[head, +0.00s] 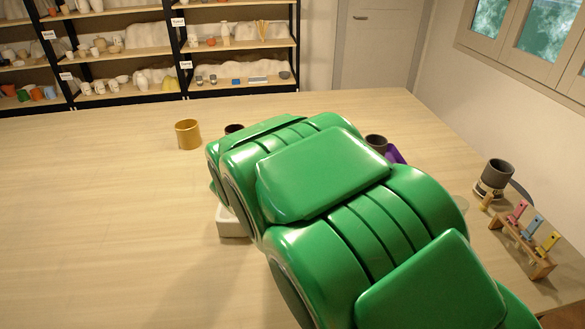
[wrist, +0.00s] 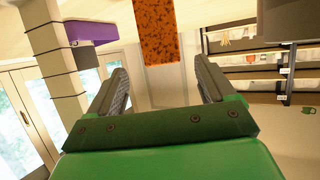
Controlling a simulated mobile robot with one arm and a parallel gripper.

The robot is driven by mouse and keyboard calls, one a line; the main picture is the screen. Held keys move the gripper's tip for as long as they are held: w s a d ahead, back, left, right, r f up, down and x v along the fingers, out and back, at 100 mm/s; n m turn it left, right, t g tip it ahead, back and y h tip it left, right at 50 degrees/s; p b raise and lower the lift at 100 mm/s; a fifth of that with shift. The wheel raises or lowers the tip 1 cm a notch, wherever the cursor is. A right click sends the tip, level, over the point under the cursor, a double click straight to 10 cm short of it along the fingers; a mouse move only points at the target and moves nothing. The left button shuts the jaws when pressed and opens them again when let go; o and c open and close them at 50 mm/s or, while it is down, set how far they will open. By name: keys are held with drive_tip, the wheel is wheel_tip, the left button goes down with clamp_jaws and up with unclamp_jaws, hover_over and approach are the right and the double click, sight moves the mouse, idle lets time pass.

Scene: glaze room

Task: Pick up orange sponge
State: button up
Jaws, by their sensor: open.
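The orange sponge (wrist: 156,30) shows in the wrist view as a speckled orange-brown block at the top middle. My gripper (wrist: 160,70) is open, with one finger on each side of the picture and nothing between them. The sponge appears beyond the fingertips, roughly in line with the gap, and apart from both fingers. In the head view my green arm reaches across the table and hides the sponge and the gripper.
The wooden table (head: 90,200) is clear at left. A yellow-brown cup (head: 188,134) stands left of my arm. A dark cup (head: 376,142) and a purple object (head: 396,156) are just beyond it. At right are a dark pot (head: 497,173) and a wooden rack (head: 522,248) with coloured tools.

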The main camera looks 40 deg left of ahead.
wheel_tip(320, 180, down, 2)
drive_tip(key=shift+w+f, duration=0.1)
drive_tip(key=shift+f, duration=0.1)
drive_tip(key=shift+x, duration=3.85)
drive_tip(key=shift+a, duration=0.2)
drive_tip(key=c, duration=1)
drive_tip(key=shift+c, duration=0.2)
